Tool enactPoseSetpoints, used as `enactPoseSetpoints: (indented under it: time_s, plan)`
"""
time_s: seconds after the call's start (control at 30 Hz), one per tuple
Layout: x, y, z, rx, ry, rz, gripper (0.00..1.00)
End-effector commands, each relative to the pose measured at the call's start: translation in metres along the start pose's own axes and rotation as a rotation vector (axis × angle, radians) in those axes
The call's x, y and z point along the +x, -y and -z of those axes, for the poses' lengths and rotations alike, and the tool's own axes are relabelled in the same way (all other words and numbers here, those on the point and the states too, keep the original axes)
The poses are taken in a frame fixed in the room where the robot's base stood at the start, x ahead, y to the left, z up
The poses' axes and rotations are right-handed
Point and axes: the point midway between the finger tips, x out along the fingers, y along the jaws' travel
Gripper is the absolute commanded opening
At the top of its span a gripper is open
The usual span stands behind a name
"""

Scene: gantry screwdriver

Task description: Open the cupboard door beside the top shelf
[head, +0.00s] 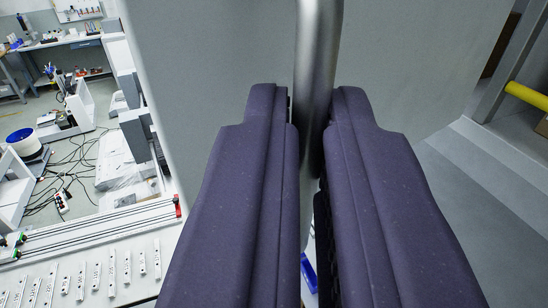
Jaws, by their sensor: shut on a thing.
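The cupboard door (225,65) is a large plain grey panel that fills the middle and upper part of the head view. A round metal bar handle (318,55) stands in front of it and comes down from the top edge. My gripper (309,105) has its two dark purple fingers on either side of the handle, shut on it. The fingers hide the lower part of the handle and part of the door. I cannot tell the top shelf apart in this view.
At the left is a workshop area with a bench (75,40), white equipment and loose cables on the floor (75,160). A rail with a red end (178,206) lies at lower left, above a row of small white parts. A yellow bar (526,96) is at the right.

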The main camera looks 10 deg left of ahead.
Motion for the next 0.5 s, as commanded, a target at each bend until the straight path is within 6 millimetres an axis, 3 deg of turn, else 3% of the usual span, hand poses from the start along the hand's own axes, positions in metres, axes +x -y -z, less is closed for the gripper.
enactPoseSetpoints:
  time_s: [0.17,0.2,0.3,0.5]
  plan:
    - [-0.0012,-0.0042,0.0042,0.002,-0.012,-0.011,0.0]
    - [-0.0012,-0.0042,0.0043,0.002,-0.012,-0.011,0.13]
    - [-0.001,-0.0035,0.0037,0.002,-0.01,-0.009,0.36]
    - [-0.0004,-0.002,0.0022,0.001,-0.006,-0.006,0.36]
